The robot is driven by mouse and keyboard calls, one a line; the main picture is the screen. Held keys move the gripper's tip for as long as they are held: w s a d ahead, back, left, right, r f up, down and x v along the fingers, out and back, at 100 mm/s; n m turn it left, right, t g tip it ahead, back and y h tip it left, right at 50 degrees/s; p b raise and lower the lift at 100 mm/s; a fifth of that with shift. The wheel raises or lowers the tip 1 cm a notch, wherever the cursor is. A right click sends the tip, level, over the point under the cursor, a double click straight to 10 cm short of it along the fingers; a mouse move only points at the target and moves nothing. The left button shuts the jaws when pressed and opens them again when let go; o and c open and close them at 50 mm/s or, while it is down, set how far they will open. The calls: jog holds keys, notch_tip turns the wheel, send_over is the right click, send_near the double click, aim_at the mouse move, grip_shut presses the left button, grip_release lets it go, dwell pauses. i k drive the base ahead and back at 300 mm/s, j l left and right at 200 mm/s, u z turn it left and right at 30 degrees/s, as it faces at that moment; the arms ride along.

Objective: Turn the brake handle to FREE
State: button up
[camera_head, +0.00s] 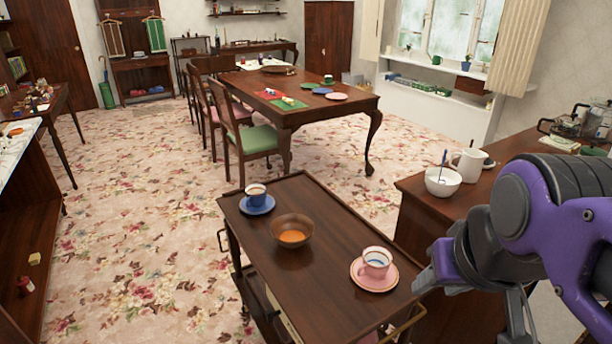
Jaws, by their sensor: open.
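A dark wooden serving trolley (330,235) stands in the front middle. My gripper (470,292) is at the lower right, beside the trolley's right edge and close to the pink saucer.
The trolley carries a blue cup and saucer (257,204), a brown bowl (292,235) and a pink saucer (357,280) with a cup (375,262). A wooden counter (425,205) with a white bowl (443,188) and jug (468,163) stands right. Carpet is free left of the trolley.

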aim_at(270, 316)
jog(key=k+j+u, duration=0.1)
jog(key=u, duration=0.25)
jog(key=j+u, duration=0.35)
jog(key=l+u, duration=0.35)
jog(key=l, duration=0.15)
